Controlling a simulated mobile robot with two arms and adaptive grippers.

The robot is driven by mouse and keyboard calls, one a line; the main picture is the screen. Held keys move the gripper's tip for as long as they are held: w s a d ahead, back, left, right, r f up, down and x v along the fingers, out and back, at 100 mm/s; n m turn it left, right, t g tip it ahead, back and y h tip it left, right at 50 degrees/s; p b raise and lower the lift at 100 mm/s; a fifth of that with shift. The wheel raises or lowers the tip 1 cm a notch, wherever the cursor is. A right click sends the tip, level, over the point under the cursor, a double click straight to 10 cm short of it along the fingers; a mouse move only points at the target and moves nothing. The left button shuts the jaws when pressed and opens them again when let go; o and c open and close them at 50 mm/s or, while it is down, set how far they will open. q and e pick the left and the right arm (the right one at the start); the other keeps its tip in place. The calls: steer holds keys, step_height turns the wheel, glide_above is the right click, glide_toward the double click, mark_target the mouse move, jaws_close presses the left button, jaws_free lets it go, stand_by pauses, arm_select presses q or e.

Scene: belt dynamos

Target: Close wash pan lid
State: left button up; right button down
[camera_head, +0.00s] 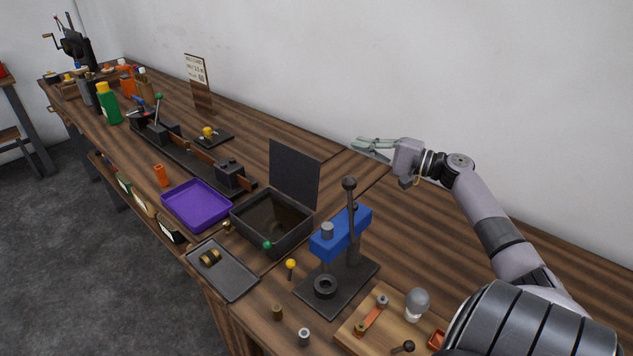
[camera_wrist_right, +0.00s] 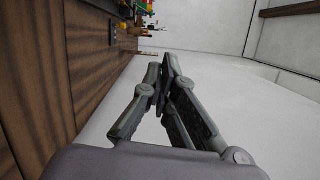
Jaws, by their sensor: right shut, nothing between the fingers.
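The wash pan (camera_head: 268,228) is a dark square box on the bench, with a green-knobbed piece at its front. Its dark flat lid (camera_head: 294,174) stands upright along the pan's back edge, so the pan is open. My right gripper (camera_head: 358,147) is behind and to the right of the lid, near the wall and apart from the lid. Its fingers are shut with nothing between them; the fingers also show in the right wrist view (camera_wrist_right: 165,75). The pan is not clearly visible in the right wrist view. My left gripper is not in view.
A purple tray (camera_head: 197,205) stands left of the pan and a grey tray (camera_head: 222,270) in front. A blue press (camera_head: 341,232) with a tall black-knobbed lever stands to the right. A wooden board (camera_head: 370,330) with small parts lies at the front right. Bench behind the press is clear.

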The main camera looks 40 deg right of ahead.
mark_target(296, 172)
step_height(296, 172, down, 5)
steer(key=b, duration=0.3)
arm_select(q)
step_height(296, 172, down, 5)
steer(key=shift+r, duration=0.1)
arm_select(e)
steer(key=w+a, duration=0.7)
steer(key=w, duration=0.2)
steer(key=shift+w+r, duration=0.15)
steer(key=shift+r, duration=0.2)
arm_select(q)
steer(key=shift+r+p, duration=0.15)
steer(key=shift+p, duration=0.15)
arm_select(e)
steer(key=shift+a+r, duration=0.15)
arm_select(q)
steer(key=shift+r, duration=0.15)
arm_select(e)
steer(key=shift+a+r+n, duration=0.15)
steer(key=shift+a+n, duration=0.05)
steer(key=shift+n, duration=0.1)
